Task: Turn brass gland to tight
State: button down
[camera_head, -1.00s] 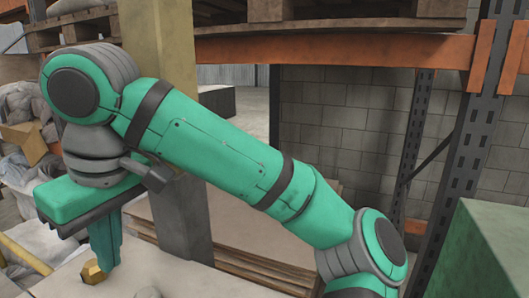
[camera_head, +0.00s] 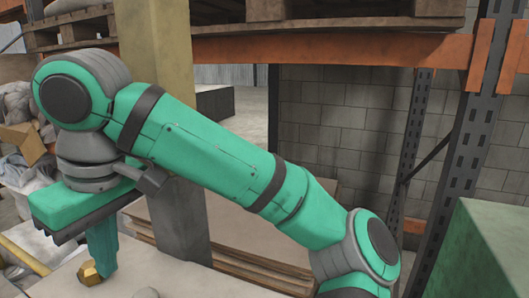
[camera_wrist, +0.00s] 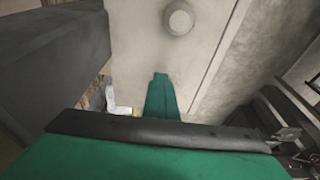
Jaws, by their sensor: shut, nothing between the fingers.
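The brass gland (camera_head: 90,273) is a small faceted brass-coloured piece on the pale surface at the lower left of the head view. My gripper (camera_head: 107,270) points down beside it, on its right, with the fingers together and nothing held. The fingers look very close to the gland; I cannot tell whether they touch it. In the wrist view my gripper's fingers (camera_wrist: 162,78) show as one green shape, and only a small yellowish patch shows by their left side. Any tightness mark is not visible.
A grey round knob (camera_head: 147,293) stands on the pale surface, also clear in the wrist view (camera_wrist: 179,18). A thick post (camera_head: 180,215) rises behind my arm. A yellow bar (camera_head: 25,255) lies left. A green box (camera_head: 490,250) stands at the right.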

jog(key=shift+s+a+r, duration=0.1)
jog(key=shift+s+a, duration=0.15)
jog(key=shift+s, duration=0.35)
jog(key=shift+s+a, duration=0.4)
jog(key=shift+s, duration=0.1)
jog(key=shift+s+d, duration=0.15)
dwell(0.6)
jog(key=shift+d, duration=0.1)
jog(key=v, duration=0.3)
jog(key=a+v, duration=0.1)
jog(key=v, duration=0.1)
jog(key=shift+r, duration=0.5)
jog(key=shift+w, duration=0.2)
